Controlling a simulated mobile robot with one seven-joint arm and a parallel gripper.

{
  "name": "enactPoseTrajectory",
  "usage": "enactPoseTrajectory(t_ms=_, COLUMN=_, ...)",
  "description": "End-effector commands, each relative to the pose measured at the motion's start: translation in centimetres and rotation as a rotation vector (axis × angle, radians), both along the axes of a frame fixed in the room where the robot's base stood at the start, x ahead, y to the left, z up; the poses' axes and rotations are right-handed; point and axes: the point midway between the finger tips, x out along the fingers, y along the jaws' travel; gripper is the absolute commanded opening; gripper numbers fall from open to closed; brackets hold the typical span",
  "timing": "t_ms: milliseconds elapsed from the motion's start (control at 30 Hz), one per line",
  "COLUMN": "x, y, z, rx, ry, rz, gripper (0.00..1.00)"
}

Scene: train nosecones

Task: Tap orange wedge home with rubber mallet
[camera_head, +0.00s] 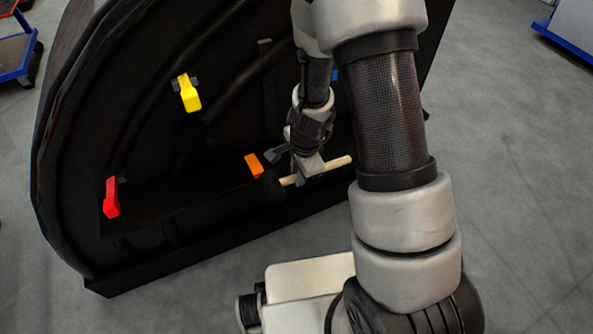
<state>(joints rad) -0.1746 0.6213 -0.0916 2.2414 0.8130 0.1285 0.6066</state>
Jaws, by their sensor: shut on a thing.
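The orange wedge (253,164) sits at the lower middle of the dark nosecone (150,190), above its bottom ledge. The rubber mallet has a pale wooden handle (335,163) and a black head (270,186). My gripper (305,173) is shut on the mallet's handle, with the handle's free end sticking out to the right. The mallet head is just below and right of the orange wedge in the picture. I cannot tell whether they touch. How deep the wedge sits is also unclear.
A yellow wedge (189,95) is higher on the nosecone, and a red wedge (112,198) is at its lower left. A bit of blue (335,75) shows beside my arm. Blue-framed carts (18,55) stand at the upper left. Grey floor (520,180) is clear at the right.

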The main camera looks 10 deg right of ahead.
Motion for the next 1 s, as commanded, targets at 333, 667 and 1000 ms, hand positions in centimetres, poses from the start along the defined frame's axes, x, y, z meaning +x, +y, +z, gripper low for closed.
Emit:
enactPoseTrajectory(t_ms=333, x=-0.1, y=-0.1, z=0.1, rx=-0.001, ry=-0.001, rz=0.0, gripper=0.0)
enactPoseTrajectory(t_ms=667, x=0.1, y=0.0, z=-0.9, rx=0.001, ry=0.0, rz=0.0, gripper=0.0)
enactPoseTrajectory(t_ms=1000, x=1.1, y=0.3, z=-4.1, rx=0.001, ry=0.0, rz=0.001, gripper=0.0)
